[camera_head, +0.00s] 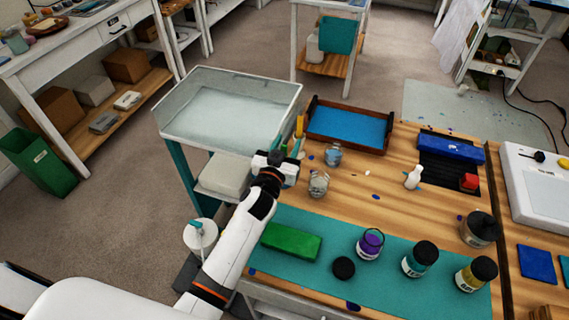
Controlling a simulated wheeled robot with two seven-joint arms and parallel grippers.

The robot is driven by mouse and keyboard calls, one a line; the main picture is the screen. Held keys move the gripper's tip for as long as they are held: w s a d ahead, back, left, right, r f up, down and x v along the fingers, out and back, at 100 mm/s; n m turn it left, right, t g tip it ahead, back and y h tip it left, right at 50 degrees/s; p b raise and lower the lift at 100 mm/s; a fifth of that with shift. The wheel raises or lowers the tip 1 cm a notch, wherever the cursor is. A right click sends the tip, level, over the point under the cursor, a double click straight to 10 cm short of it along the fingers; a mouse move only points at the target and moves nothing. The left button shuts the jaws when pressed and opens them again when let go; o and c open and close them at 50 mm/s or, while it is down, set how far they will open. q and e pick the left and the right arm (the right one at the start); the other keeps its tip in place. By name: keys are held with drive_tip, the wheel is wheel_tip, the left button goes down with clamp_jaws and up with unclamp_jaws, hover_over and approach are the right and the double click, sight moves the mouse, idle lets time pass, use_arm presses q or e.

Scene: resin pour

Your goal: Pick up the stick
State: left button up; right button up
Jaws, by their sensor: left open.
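My left arm reaches in from the bottom, and its gripper (284,154) is over the left edge of the wooden table. The jaws are open, though the gap between the fingers is hard to see. A thin upright orange-yellow stick-like thing (299,126) stands just beyond the gripper, with pale thin pieces (297,147) below it. Its lower part is partly hidden by the gripper, and I cannot tell whether they touch. My right gripper is not in view.
A glass jar (318,184) and a small blue-grey cup (333,155) stand close right of the gripper. A blue-lined tray (346,128) lies behind. A green block (291,242) and several paint jars stand on the teal mat (315,272). A white-rimmed cart (180,133) is left.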

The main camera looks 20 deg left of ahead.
use_arm(q)
clamp_jaws()
idle(0.3)
